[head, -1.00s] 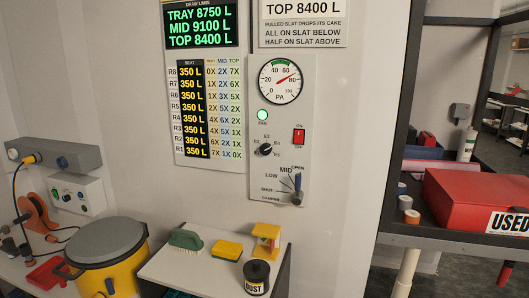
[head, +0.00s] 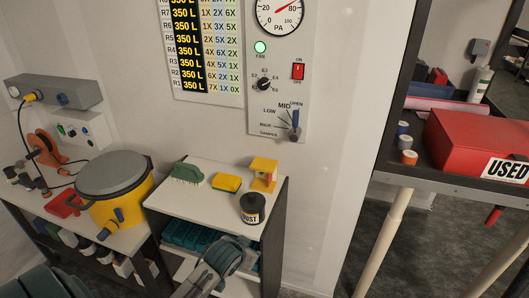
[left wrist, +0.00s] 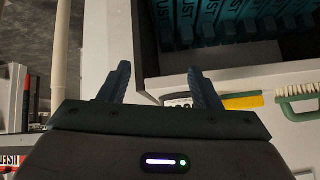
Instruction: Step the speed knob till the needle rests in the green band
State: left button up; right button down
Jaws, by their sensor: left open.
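The speed knob (head: 264,84) is a small black knob on the grey wall panel, ringed by small labels; its exact setting is too small to read. The round gauge (head: 280,14) is above it, marked PA, cut by the top edge of the head view. Its red needle slants up to the right; the green band is out of frame now. My left gripper (left wrist: 160,85) is open and empty in the left wrist view, in front of the shelf unit and well apart from the knob. My right gripper is not in view.
A green fan lamp (head: 260,47), red switch (head: 298,72) and damper lever (head: 295,123) sit around the knob. Below stands a shelf unit (head: 218,211) with a brush (head: 187,173), sponge (head: 227,183), yellow stand (head: 264,174) and dust pot (head: 252,209). A red box (head: 480,140) is at right.

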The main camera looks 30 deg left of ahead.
pick_arm(q)
jog(key=w+r+t, duration=0.3)
jog(key=w+r, duration=0.2)
jog(key=r, duration=0.8)
jog(key=n+t+y+p, duration=0.1)
jog(key=n+t+y, duration=0.1)
jog(key=t, duration=0.4)
send_near(262, 85)
jog(key=p+x, duration=0.3)
jog(key=x, duration=0.4)
jog(key=shift+w+r+p, duration=0.1)
jog(key=shift+p, duration=0.3)
jog(key=shift+p+x, duration=0.3)
jog(key=shift+x, duration=0.6)
jog(key=c, duration=1)
